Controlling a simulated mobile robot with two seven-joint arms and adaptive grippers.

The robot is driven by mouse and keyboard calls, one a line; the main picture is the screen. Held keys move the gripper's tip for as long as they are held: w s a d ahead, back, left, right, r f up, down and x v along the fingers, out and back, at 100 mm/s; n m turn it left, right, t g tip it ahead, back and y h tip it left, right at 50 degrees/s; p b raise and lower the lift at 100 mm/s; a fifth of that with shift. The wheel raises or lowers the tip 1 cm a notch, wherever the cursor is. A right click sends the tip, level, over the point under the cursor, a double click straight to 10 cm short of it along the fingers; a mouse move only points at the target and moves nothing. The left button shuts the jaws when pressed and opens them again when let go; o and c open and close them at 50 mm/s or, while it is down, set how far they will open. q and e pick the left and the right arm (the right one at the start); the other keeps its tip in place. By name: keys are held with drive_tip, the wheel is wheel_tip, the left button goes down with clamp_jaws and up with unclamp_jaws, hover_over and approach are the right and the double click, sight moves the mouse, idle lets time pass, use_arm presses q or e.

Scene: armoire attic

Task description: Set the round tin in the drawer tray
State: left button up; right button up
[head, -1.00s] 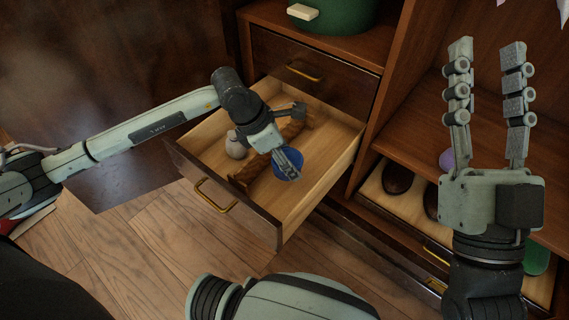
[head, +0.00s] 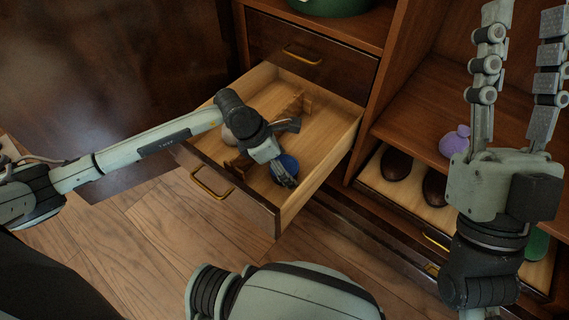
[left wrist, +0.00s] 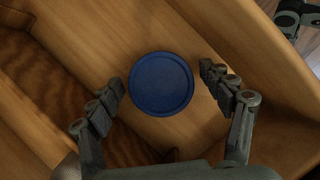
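The round tin is blue (head: 288,162) and sits inside the open drawer (head: 318,165), near its front right part. It also shows in the left wrist view (left wrist: 162,84) as a flat blue disc over the pale wooden floor. My left gripper (head: 287,180) reaches down into the drawer at the tin. In the left wrist view its fingers stand on either side of the tin, with a visible gap at each side. My right gripper (head: 515,70) is raised at the right, fingers apart and empty. The left gripper hides part of the tin in the head view.
A brown wooden piece (head: 293,106) crosses the drawer behind my left gripper, with a pale round object (head: 229,134) beside it. A lower drawer at the right holds dark shoes (head: 396,163). A purple pouch (head: 455,140) sits on the right shelf.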

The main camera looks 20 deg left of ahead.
use_arm(q)
drive_tip(key=p+v, duration=0.2)
drive_tip(key=v, duration=1)
use_arm(e)
drive_tip(key=w+a+f+g, duration=0.1)
drive_tip(key=w+f+g, duration=0.1)
drive_tip(key=f+g, duration=0.1)
drive_tip(key=shift+w+a+h, duration=0.3)
drive_tip(key=shift+w+a, duration=0.05)
drive_tip(key=shift+a, duration=0.05)
